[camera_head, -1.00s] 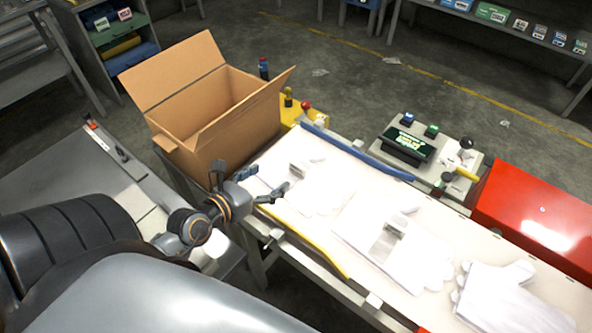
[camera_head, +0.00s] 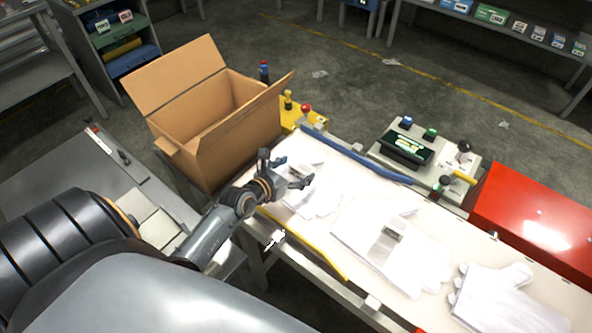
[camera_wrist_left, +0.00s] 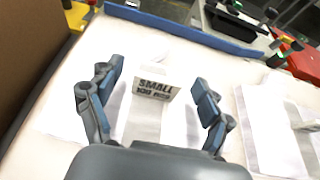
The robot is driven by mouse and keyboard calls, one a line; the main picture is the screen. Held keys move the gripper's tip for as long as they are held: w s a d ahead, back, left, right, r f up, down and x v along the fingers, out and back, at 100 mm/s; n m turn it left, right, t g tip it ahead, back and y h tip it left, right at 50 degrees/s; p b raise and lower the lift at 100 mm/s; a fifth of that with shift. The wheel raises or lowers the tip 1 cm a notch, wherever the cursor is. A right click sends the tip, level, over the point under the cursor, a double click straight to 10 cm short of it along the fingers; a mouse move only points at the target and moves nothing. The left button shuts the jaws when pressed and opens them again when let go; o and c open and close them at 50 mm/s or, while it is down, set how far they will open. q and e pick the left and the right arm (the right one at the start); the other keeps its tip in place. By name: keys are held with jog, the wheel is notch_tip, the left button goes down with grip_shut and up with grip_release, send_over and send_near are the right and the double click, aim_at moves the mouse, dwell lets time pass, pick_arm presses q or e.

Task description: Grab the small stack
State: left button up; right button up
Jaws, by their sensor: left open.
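The small stack (camera_head: 322,203) is a flat pile of white gloves on the pale table, nearest the cardboard box. In the left wrist view its upright label (camera_wrist_left: 154,89) reads "SMALL" with a blurred second line. My left gripper (camera_head: 290,170) is open and over this stack, hiding part of it in the head view. In the left wrist view the open fingers (camera_wrist_left: 158,80) stand on both sides of the label, with nothing held. I cannot tell whether the fingers touch the gloves. My right gripper is not in view.
An open cardboard box (camera_head: 215,120) stands left of the table. A second banded glove stack (camera_head: 400,255) and more white gloves (camera_head: 505,300) lie to the right. A blue rail (camera_head: 365,160) edges the far side; a yellow strip (camera_head: 305,243) edges the near side. A red box (camera_head: 540,215) is at right.

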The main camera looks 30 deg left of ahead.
pick_arm(q)
jog(key=shift+w+f, duration=0.35)
jog(key=shift+w, duration=0.3)
jog(key=c, duration=1.7)
